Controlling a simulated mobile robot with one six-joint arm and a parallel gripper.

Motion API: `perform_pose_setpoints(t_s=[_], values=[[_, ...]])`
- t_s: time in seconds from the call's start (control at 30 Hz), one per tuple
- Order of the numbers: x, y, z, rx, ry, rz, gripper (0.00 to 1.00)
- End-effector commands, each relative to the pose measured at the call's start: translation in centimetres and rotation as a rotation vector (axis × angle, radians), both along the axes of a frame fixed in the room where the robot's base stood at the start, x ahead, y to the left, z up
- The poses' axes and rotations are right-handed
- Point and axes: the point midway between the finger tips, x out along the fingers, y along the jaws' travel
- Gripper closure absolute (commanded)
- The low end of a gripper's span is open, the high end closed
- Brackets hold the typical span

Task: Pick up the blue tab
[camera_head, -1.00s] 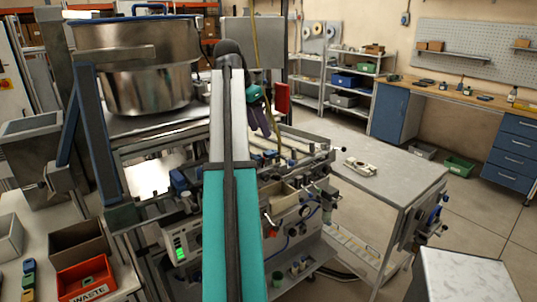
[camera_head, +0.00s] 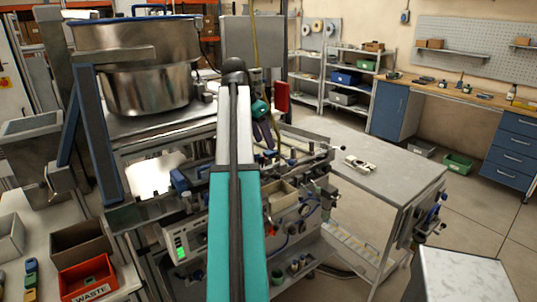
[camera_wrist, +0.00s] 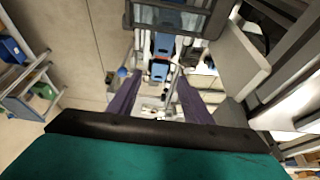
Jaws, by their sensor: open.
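My gripper (camera_head: 264,132) has dark purple fingers and hangs over the middle of the machine. In the wrist view its fingers (camera_wrist: 159,82) stand apart, with nothing held between them. A blue part (camera_wrist: 159,71) with orange near it shows between and just beyond the fingertips; I cannot tell whether it is the blue tab or how far off it is. A small blue piece (camera_head: 30,266) lies on the left table in the head view, in a row with yellow and green pieces. My arm hides part of the machine.
The machine (camera_head: 185,245) has knobs and rails along its front, with a large steel bowl (camera_head: 145,85) at its left. A red waste bin (camera_head: 88,277) stands at lower left. A grey table (camera_head: 400,172) to the right is mostly clear.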

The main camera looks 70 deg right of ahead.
Motion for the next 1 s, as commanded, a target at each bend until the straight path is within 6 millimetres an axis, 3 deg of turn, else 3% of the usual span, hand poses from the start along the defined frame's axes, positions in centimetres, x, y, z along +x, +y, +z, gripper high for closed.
perform_pose_setpoints(t_s=[0.43, 1.0], values=[[-0.8, -1.1, -3.7, 0.001, 0.000, 0.001, 0.55], [-0.8, -1.2, -4.0, 0.000, 0.000, 0.002, 0.55]])
